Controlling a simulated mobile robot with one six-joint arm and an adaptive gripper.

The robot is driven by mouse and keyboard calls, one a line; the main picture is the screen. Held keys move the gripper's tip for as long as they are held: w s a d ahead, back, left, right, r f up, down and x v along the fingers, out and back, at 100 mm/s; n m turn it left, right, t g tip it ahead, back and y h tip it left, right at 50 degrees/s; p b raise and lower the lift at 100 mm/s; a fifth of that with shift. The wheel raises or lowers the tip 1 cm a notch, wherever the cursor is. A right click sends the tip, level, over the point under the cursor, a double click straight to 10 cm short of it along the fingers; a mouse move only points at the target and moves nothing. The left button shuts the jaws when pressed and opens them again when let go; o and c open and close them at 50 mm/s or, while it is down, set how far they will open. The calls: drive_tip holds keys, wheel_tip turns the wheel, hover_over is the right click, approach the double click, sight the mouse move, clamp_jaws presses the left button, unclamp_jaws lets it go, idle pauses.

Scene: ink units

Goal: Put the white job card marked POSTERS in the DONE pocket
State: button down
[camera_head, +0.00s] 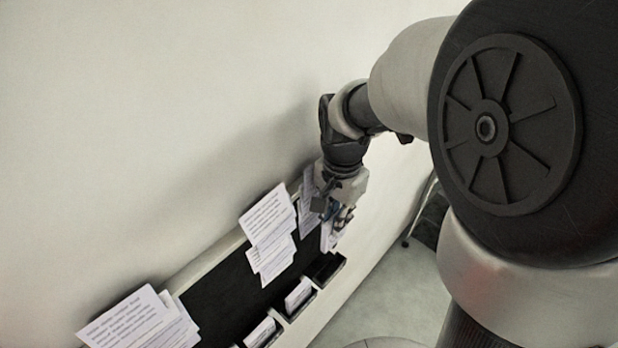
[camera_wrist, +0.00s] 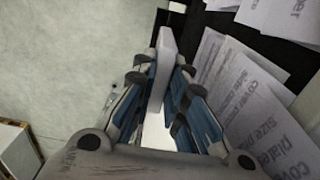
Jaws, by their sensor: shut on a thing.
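My gripper (camera_head: 338,214) is at the far right end of a dark wall board, just above its row of pockets. It is shut on a white card (camera_head: 328,238). In the wrist view the card (camera_wrist: 161,62) shows nearly edge-on between the blue-padded fingers of my gripper (camera_wrist: 158,82). No marking on it can be read, so I cannot tell whether it says POSTERS. The far pocket (camera_head: 328,268) is just below the gripper and looks empty. No DONE label can be read on any pocket.
The dark board (camera_head: 222,296) carries printed sheets in overlapping bunches: one at left (camera_head: 140,322), one in the middle (camera_head: 268,222), one beside the gripper (camera_head: 307,205). Two nearer pockets (camera_head: 298,296) (camera_head: 262,333) hold white cards. Floor to the right is open.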

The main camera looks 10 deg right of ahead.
wheel_tip(320, 180, down, 16)
drive_tip(key=shift+b, duration=0.4)
drive_tip(key=shift+f, duration=0.1)
drive_tip(key=c, duration=2)
unclamp_jaws()
drive_tip(key=shift+c, duration=0.2)
drive_tip(key=o, duration=0.4)
drive_tip(key=shift+o, duration=0.2)
